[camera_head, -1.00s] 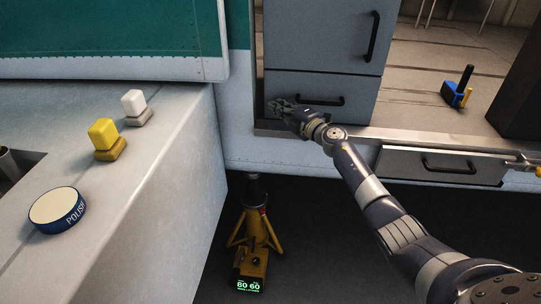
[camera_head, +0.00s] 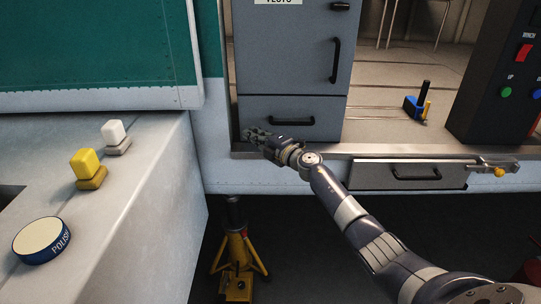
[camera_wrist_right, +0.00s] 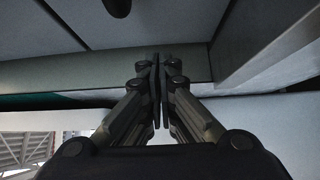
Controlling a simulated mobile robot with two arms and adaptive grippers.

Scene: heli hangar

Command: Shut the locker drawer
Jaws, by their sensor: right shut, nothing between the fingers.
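The grey locker (camera_head: 291,52) stands behind the sill, with its drawer (camera_head: 318,108) at the bottom. The drawer has a black bar handle (camera_head: 290,122). In the head view its front looks about level with the door above; I cannot tell whether a small gap remains. My right gripper (camera_head: 252,135) is at the lower left of the drawer front, left of the handle, empty. Contact is unclear. In the right wrist view its fingers (camera_wrist_right: 160,88) are pressed together before a grey surface. My left gripper is not in view.
A second drawer (camera_head: 368,175) is below the sill, right of my forearm. The bench at left holds a polish tin (camera_head: 42,240), a yellow block (camera_head: 86,164) and a white block (camera_head: 115,132). A yellow jack (camera_head: 238,255) stands below. A control box (camera_head: 500,75) is at right.

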